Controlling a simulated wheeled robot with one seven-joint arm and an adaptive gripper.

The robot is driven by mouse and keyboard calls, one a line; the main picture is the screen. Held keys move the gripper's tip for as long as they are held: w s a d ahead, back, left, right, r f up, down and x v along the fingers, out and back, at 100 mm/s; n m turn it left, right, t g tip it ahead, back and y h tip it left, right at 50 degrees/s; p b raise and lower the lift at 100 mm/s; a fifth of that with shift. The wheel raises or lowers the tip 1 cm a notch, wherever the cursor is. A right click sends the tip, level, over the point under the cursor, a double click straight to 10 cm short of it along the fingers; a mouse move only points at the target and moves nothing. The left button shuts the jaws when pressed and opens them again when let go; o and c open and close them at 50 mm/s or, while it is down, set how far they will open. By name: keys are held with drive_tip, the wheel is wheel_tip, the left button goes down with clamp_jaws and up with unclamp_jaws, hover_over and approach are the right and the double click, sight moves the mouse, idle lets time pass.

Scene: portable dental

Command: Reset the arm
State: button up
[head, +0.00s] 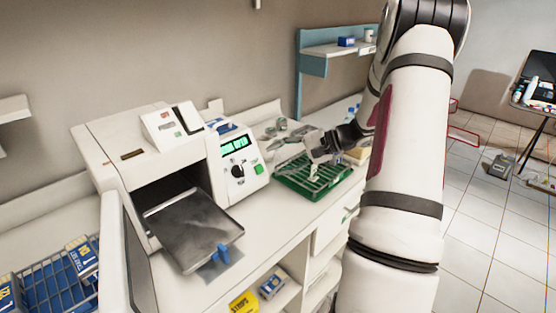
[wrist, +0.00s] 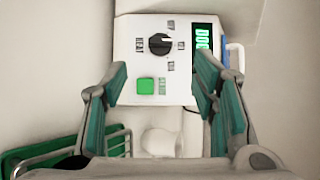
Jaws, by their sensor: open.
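My arm reaches in from the right in the head view, and my gripper (head: 312,150) is above the green rack on the counter. In the wrist view my gripper (wrist: 160,95) is open, with its two green-padded fingers apart and nothing between them. Beyond the fingers is the sterilizer's control panel (wrist: 150,50), with a black knob, a green button and a lit green display. Part of the green rack (wrist: 110,145) shows at the lower left of the wrist view.
The white sterilizer (head: 150,150) stands open on the counter, its metal tray (head: 190,230) sticking out with a blue clip at the front. The green rack (head: 310,180) is right of it. A blue wire basket (head: 55,285) is at lower left. A wall shelf (head: 340,48) is behind my arm.

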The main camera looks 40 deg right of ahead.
idle(0.4)
drive_tip(key=s+a+r+n+g+h, duration=0.1)
drive_tip(key=s+a+r+n+g, duration=0.3)
drive_tip(key=a, duration=0.6)
drive_tip(key=s+a+r+n+g+h, duration=0.1)
drive_tip(key=a+r+n+g, duration=0.3)
drive_tip(key=a, duration=0.6)
drive_tip(key=s+a+r+n+t+h, duration=0.1)
drive_tip(key=s+a+r+n+h, duration=0.2)
drive_tip(key=s, duration=0.5)
drive_tip(key=s+a+r+n+t+h, duration=0.1)
drive_tip(key=s+a+r+n+h, duration=0.1)
drive_tip(key=s+a, duration=0.4)
drive_tip(key=s+r+h, duration=0.1)
drive_tip(key=s, duration=0.2)
drive_tip(key=shift+a+r+n+t, duration=0.15)
drive_tip(key=shift+r+n+t, duration=0.25)
